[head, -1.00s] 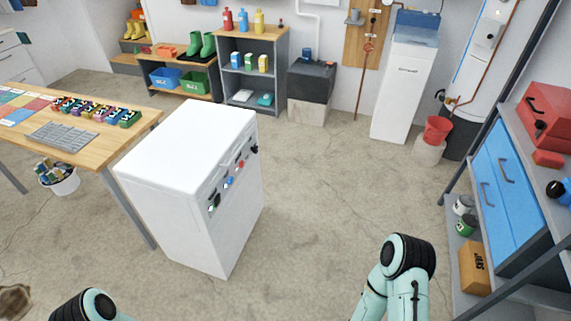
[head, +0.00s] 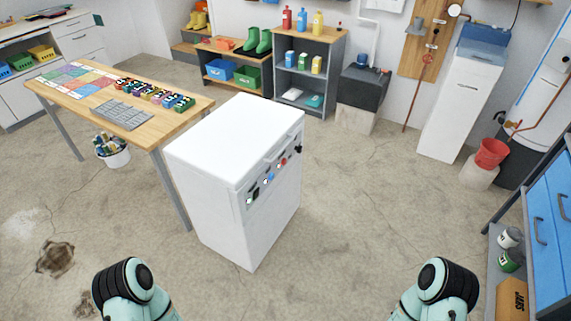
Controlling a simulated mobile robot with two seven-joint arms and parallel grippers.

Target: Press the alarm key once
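No key marked as the alarm key can be made out in the head view. A white boxy appliance (head: 218,145) stands on the floor near the middle. Its right-hand face carries a row of small coloured items: a dark green one (head: 253,197), a blue one (head: 267,181), a red one (head: 283,162) and a black one (head: 298,149). They are too small to tell whether any is the alarm key. Parts of my two arms show at the bottom edge, but both grippers are out of view.
A wooden table (head: 185,119) with a grey keyboard-like panel (head: 120,114) and several coloured items stands left of the appliance. A white bucket (head: 117,158) stands beneath it. A blue-fronted cabinet (head: 545,225) is at the right. Open floor (head: 385,190) lies between.

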